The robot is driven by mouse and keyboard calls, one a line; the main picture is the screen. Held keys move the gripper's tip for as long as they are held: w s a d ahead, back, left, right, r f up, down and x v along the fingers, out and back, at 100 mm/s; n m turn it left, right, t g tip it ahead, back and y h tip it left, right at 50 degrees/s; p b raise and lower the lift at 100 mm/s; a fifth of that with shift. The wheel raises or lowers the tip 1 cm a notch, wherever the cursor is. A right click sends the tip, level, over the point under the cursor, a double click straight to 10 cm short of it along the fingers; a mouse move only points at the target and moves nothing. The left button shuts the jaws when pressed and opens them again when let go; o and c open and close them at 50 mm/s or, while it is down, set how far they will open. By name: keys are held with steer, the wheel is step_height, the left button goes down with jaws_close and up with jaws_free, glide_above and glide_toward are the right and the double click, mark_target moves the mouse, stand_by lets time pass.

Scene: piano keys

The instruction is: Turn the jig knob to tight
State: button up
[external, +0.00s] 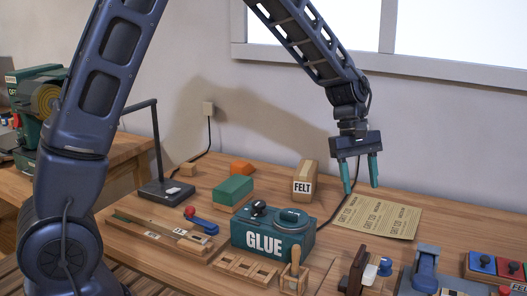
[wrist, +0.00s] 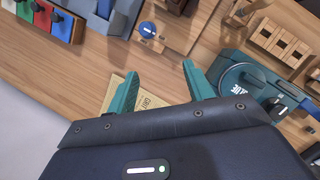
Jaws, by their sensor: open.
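My gripper (external: 361,187) hangs high over the back right of the bench, pointing down, its two green fingers apart and nothing between them. In the wrist view the open fingers (wrist: 160,90) have bare wood between them. A blue round knob (external: 385,266) sits beside a white piece and a dark wooden block at the front right; the wrist view shows this blue knob (wrist: 147,29) on a wooden board, beyond the fingertips. A red-ended blue lever (external: 200,219) lies on a long wooden fixture at the left. I cannot read which is the jig knob, nor its setting.
Paper sheets (external: 380,215) lie below my gripper.

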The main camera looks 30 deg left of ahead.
steer(key=n+g, duration=0.1)
glide_toward(386, 260)
steer(key=x, duration=0.8)
steer(key=shift+s+f, duration=0.1)
steer(key=c, duration=1)
